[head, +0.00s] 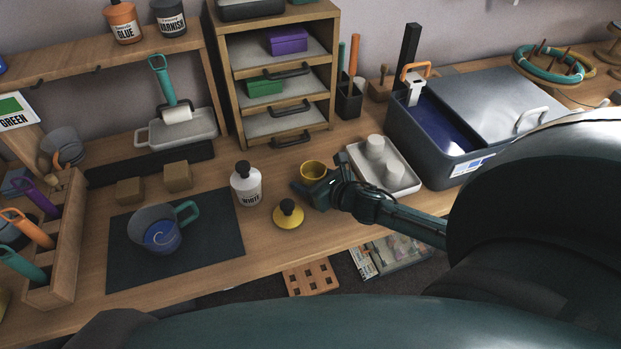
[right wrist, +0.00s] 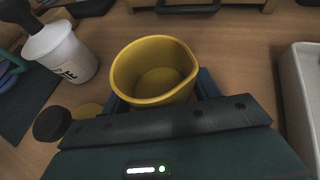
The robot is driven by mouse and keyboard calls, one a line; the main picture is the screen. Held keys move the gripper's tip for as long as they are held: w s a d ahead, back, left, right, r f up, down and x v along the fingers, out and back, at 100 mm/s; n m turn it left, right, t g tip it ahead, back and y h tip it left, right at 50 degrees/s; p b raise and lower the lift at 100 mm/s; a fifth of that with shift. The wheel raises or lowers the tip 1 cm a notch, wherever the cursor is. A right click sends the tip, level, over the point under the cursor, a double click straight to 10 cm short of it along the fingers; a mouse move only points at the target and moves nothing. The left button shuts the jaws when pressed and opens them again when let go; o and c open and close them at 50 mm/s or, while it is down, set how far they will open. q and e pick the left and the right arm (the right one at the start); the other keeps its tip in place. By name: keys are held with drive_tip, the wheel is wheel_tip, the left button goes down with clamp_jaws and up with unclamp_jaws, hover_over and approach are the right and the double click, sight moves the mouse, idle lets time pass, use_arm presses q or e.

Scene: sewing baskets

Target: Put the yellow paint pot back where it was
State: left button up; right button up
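The yellow paint pot (head: 313,170) is small and lidless, with its mouth up, right of the white bottle. In the right wrist view the pot (right wrist: 153,72) looks empty and shows a small spout. My right gripper (head: 322,187) has a finger on each side of the pot, seemingly touching it; the fingers are partly hidden behind it in the right wrist view (right wrist: 160,100). I cannot tell whether the pot's base touches the table. A yellow lid with a black knob (head: 288,216) lies on the table in front. My left gripper is not in view.
A white bottle (head: 246,187) stands close on the left, beside a dark mat (head: 215,243) with a grey mug (head: 157,229). A pale tray with two round pieces (head: 399,187) is close on the right. A drawer unit (head: 233,105) stands behind. The table's front edge is near.

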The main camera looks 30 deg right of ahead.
drive_tip(key=shift+o, duration=1.1)
drive_tip(key=shift+r, duration=0.2)
drive_tip(key=shift+s, duration=0.35)
drive_tip(key=v, duration=1.1)
drive_tip(key=shift+s+r, duration=0.1)
drive_tip(key=shift+r, duration=0.1)
